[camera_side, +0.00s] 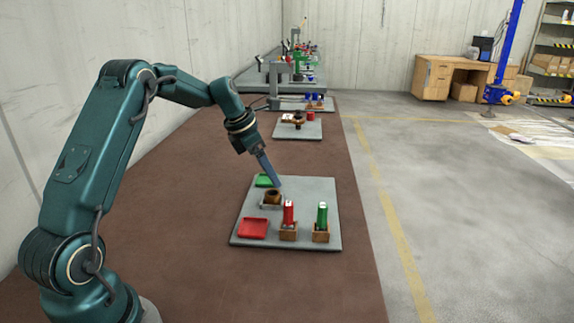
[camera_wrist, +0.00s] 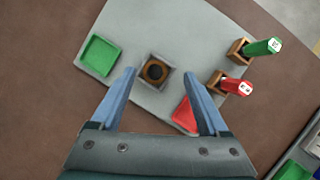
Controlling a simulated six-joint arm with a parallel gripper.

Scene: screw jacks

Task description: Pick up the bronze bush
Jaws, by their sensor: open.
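The bronze bush (camera_wrist: 155,71) is a short brown ring with a dark hole, seen from above in the wrist view. It sits in a small grey square holder on the grey plate (camera_wrist: 185,25). In the side view the bush (camera_side: 272,197) stands near the plate's left middle. My gripper (camera_wrist: 163,88) is open and empty, with its two blue fingers apart. In the wrist view the bush appears between and just beyond the fingertips. In the side view my gripper (camera_side: 275,182) is above the plate, close to the bush; the exact gap is hard to tell.
A green tray (camera_wrist: 100,55) and a red tray (camera_wrist: 184,114) lie on the plate. A red-topped piece (camera_side: 288,213) and a green-topped piece (camera_side: 322,216) stand upright in wooden blocks at its front right. Another plate (camera_side: 298,129) with parts lies farther back on the brown table.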

